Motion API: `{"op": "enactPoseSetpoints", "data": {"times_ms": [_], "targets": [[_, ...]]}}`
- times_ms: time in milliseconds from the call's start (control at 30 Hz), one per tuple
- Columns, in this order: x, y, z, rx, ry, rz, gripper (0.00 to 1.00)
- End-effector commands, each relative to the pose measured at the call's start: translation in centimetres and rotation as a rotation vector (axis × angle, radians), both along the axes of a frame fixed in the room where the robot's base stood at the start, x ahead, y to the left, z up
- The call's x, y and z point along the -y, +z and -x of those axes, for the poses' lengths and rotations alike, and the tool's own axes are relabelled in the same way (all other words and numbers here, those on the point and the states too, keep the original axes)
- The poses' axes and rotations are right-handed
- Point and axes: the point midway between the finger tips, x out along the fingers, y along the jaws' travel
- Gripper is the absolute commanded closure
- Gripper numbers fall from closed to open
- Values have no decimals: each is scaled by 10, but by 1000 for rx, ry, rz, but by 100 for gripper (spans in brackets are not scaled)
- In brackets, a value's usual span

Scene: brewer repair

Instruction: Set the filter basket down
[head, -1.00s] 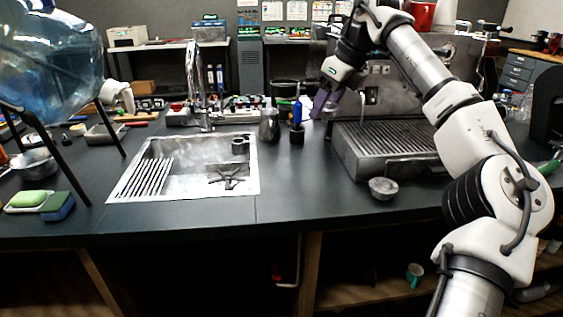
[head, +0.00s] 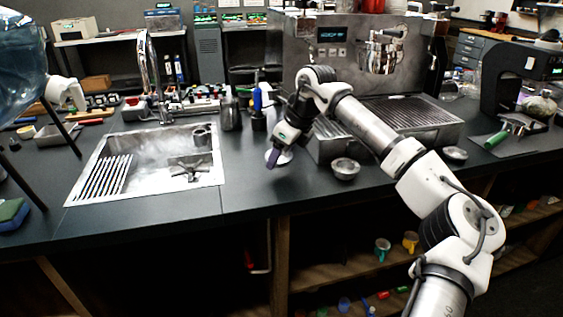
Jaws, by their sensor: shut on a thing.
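A small metal cup (head: 345,168) stands just right of my gripper, and another (head: 454,154) farther right. The espresso machine (head: 320,80) stands behind. The sink (head: 100,190) is at left, with a blue-handled tool (head: 257,99) and a pitcher (head: 230,110) behind. The front counter is clear.

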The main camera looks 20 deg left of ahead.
Motion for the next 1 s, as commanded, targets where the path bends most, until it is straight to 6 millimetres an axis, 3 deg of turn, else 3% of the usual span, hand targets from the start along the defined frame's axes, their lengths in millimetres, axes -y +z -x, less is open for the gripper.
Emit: {"op": "enactPoseSetpoints", "data": {"times_ms": [200, 567, 600, 733, 1000], "targets": [[0, -30, 1, -2, 1, 0, 58], [0, -35, 0, 0, 0, 0, 58], [0, -34, 0, 0, 0, 0, 32], [0, -33, 0, -1, 0, 0, 16], [0, -33, 0, 0, 0, 0, 15]]}}
